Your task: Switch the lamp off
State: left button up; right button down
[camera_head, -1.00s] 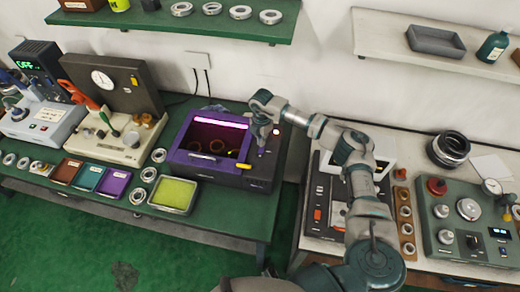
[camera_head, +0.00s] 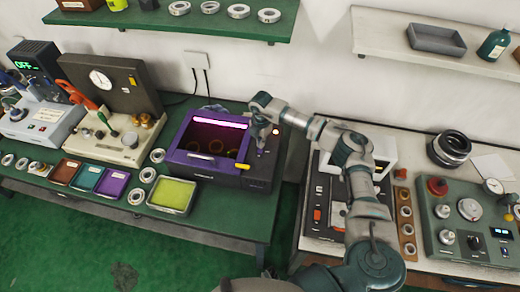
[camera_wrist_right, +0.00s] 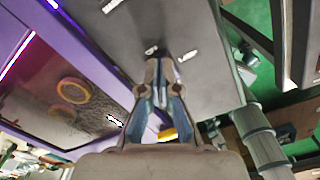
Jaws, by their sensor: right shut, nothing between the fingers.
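The purple box (camera_head: 225,185) stands at the right end of the green bench, with a dark window in its top. A lamp bar (camera_head: 221,123) glows pink-white inside it, and rings (camera_head: 216,147) show dimly through the window. The glowing bar also shows in the right wrist view (camera_wrist_right: 17,54). My right gripper (camera_head: 261,151) is shut and empty, pointing down over the dark control panel right of the window. In the right wrist view its fingers (camera_wrist_right: 160,75) are together close to the panel (camera_wrist_right: 195,50); whether they touch it I cannot tell. My left gripper is out of view.
A small lit indicator (camera_head: 276,132) and a yellow part (camera_head: 243,166) are on the box. A yellow-green tray (camera_head: 172,195) and rings lie left of it. A gap separates the green bench from the white bench (camera_head: 310,228). A shelf (camera_head: 230,27) hangs above.

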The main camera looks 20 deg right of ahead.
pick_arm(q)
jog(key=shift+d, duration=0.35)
pick_arm(e)
jog(key=shift+d+f, duration=0.15)
jog(key=shift+f, duration=0.15)
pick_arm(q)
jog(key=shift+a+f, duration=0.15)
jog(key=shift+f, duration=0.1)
pick_arm(e)
jog(key=shift+s+a+f, duration=0.1)
jog(key=shift+a+f, duration=0.15)
jog(key=shift+a, duration=0.05)
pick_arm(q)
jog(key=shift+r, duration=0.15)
pick_arm(e)
jog(key=shift+r, duration=0.15)
notch_tip(320, 180, up, 2)
jog(key=shift+d+p, duration=0.15)
jog(key=shift+p, duration=0.6)
notch_tip(320, 180, up, 5)
jog(key=p, duration=0.3)
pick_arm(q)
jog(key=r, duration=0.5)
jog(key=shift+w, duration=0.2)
pick_arm(e)
jog(key=shift+f, duration=0.2)
